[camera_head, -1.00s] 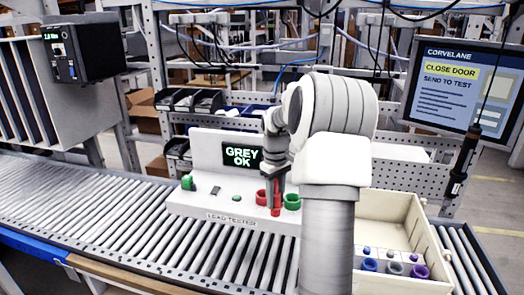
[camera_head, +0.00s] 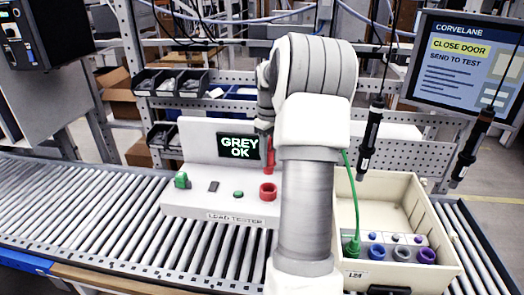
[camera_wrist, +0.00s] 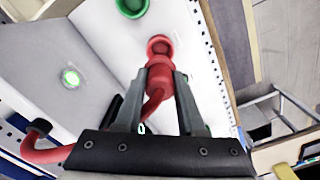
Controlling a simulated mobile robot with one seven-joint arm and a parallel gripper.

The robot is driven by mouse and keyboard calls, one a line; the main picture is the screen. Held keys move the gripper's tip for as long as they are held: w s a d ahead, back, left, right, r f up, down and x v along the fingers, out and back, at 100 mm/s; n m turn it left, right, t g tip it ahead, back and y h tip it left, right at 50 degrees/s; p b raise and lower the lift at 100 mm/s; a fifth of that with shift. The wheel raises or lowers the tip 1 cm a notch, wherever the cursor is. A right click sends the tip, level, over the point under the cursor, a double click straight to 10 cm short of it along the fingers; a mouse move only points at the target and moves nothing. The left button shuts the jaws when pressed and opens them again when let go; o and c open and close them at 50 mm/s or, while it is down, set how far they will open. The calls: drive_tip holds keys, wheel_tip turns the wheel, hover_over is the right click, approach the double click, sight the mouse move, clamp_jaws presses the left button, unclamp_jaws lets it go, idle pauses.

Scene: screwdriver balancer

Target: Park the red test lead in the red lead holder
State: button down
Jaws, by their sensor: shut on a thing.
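My gripper (camera_wrist: 158,88) is shut on the red test lead (camera_wrist: 160,72), which lies between its two fingers in the wrist view. The lead's red cable (camera_wrist: 40,153) loops out to the left. The red lead holder (camera_wrist: 160,46), a red ring, appears just beyond the lead's tip; the wrist view does not show whether they touch. In the head view the red lead (camera_head: 269,158) hangs upright above the red holder (camera_head: 268,192) on the lead tester (camera_head: 190,207), with a gap in the picture. My arm hides most of the gripper there.
A green holder (camera_wrist: 132,8) is near the red one. The tester screen (camera_head: 238,147) reads GREY OK. A cream crate (camera_head: 432,212) at right holds a green plug (camera_head: 352,247) and several coloured rings. Two black screwdrivers (camera_head: 370,140) hang above. The left conveyor rollers (camera_head: 80,205) are clear.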

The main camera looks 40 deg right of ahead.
drive_tip(key=shift+f+b, duration=1.95)
drive_tip(key=shift+f, duration=0.4)
drive_tip(key=shift+f+b, duration=1)
drive_tip(key=shift+f, duration=1.1)
drive_tip(key=shift+c, duration=2.1)
unclamp_jaws()
wheel_tip(320, 180, up, 18)
drive_tip(key=shift+s+f, duration=0.1)
drive_tip(key=shift+f, duration=0.15)
